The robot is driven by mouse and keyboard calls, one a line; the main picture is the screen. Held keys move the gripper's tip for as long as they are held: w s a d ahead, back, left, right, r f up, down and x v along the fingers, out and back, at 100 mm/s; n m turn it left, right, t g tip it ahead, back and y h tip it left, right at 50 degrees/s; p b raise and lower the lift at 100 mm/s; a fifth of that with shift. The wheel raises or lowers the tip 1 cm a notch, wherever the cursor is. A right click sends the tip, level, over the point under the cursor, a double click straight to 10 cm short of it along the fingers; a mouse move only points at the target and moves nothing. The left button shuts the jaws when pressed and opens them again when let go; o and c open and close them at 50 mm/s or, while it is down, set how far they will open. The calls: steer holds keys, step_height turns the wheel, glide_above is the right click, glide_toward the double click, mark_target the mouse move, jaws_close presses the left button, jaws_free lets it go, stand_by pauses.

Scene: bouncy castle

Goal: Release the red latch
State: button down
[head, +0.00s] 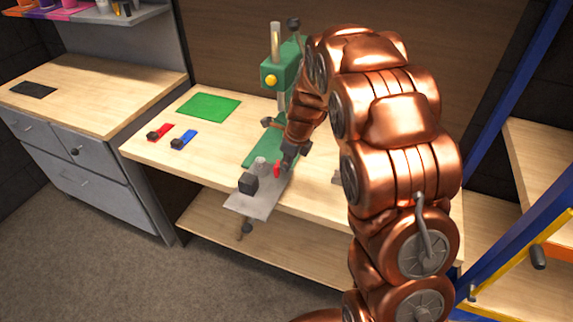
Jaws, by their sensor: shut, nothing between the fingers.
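A small red latch (277,169) stands upright on a grey metal plate (245,206) at the front edge of the wooden workbench. A dark block (248,183) and a small grey cylinder sit on the same plate, to the left of the latch. My copper arm reaches in from the right. My gripper (285,164) is shut and empty, just right of the red latch and very close to it. I cannot tell whether they touch. The arm's wrist hides part of the area behind the latch.
A green press (280,75) with a yellow knob stands behind the plate. A green mat (209,107), a red piece (160,132) and a blue piece (184,139) lie at the left of the bench. A blue-framed rack stands at the right. The bench's left front is clear.

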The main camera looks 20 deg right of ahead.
steer(key=shift+w+d, duration=0.1)
steer(key=shift+w, duration=0.2)
steer(key=s+d+r+b, duration=0.2)
steer(key=s+r, duration=0.3)
steer(key=r, duration=0.4)
steer(key=shift+s+d+r+b, duration=0.2)
steer(key=shift+d+r+b, duration=0.15)
steer(key=shift+d, duration=0.55)
